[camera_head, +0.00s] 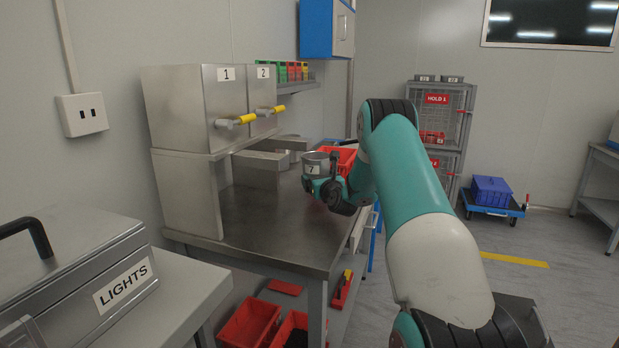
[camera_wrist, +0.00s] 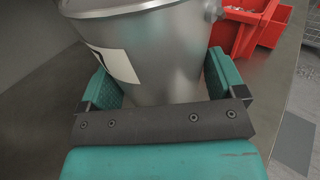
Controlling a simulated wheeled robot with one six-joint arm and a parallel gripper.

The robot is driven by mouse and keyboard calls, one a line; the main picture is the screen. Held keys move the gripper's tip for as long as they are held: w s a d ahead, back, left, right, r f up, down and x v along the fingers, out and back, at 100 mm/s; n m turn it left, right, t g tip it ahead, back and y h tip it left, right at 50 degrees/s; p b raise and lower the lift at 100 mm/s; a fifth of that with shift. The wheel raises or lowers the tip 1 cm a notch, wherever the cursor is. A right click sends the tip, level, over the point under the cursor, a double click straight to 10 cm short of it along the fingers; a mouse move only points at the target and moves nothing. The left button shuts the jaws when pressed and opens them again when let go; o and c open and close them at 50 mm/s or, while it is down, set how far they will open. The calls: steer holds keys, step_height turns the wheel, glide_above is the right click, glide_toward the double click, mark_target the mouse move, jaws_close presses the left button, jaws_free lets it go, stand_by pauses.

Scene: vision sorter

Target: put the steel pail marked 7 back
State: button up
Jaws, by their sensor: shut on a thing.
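The steel pail marked 7 (camera_head: 315,162) is a small grey metal pail with a white label. My gripper (camera_head: 325,186) is shut on it, at the front right part of the steel bench (camera_head: 265,223). In the wrist view the pail (camera_wrist: 165,50) fills the middle, between the two teal fingers (camera_wrist: 162,88), its label at the left. It looks upright. I cannot tell whether its base touches the bench.
A steel unit with drawers marked 1 (camera_head: 226,73) and 2 (camera_head: 263,72) and yellow-tipped handles stands at the bench's back left. A red bin (camera_head: 345,158) is just behind the pail; a red bin also shows in the wrist view (camera_wrist: 250,28). The front of the bench is clear.

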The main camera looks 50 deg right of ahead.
steer(key=x, duration=0.7)
steer(key=shift+w, duration=0.15)
steer(key=shift+d+f+p, duration=0.1)
steer(key=shift+f+p, duration=0.2)
steer(key=shift+f, duration=1.4)
steer(key=shift+f, duration=0.2)
steer(key=o, duration=1.2)
steer(key=shift+o, duration=0.2)
